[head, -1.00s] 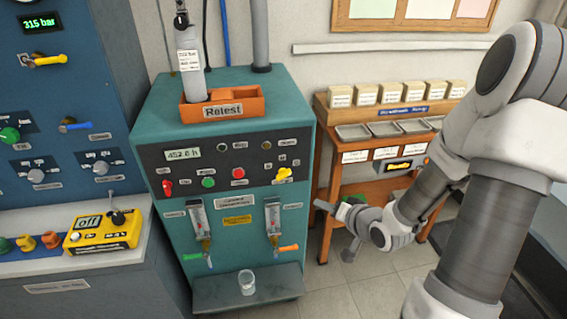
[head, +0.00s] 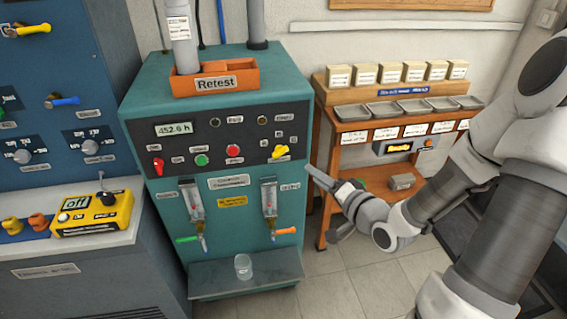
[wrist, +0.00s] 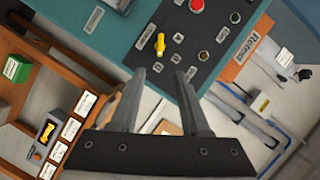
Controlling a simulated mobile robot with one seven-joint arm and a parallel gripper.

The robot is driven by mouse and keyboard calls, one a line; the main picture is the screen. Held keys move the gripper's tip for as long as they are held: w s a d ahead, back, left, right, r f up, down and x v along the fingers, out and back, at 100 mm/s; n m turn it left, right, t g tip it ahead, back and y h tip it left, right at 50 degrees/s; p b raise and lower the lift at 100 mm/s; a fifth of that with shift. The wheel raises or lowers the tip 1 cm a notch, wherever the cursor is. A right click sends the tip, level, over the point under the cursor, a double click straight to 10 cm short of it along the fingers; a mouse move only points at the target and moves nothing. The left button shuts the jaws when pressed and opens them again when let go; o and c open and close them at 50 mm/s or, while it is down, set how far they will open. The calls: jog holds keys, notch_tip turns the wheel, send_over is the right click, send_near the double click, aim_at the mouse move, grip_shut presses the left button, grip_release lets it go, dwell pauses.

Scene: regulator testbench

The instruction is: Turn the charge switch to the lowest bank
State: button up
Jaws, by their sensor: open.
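A yellow rotary knob (head: 280,151), which looks like the charge switch, sits at the right end of the dark panel on the teal cabinet (head: 150,120). Small labels surround it; I cannot read them clearly. Its pointer tilts up to the right in the head view. My gripper (head: 320,203) is open and empty, in front of the cabinet's right edge, lower than the knob and apart from it. In the wrist view the knob (wrist: 160,43) shows beyond and between the fingertips (wrist: 161,72).
A red knob (head: 158,164), a green button (head: 202,160) and a red button (head: 233,151) share the panel. Below hang two gauges with green and orange levers (head: 284,231). A wooden shelf (head: 322,142) stands to the right.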

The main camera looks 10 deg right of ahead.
aim_at(282, 154)
jog(key=b+x, duration=0.5)
jog(key=x, duration=1)
jog(key=shift+w+a, duration=0.2)
grip_shut()
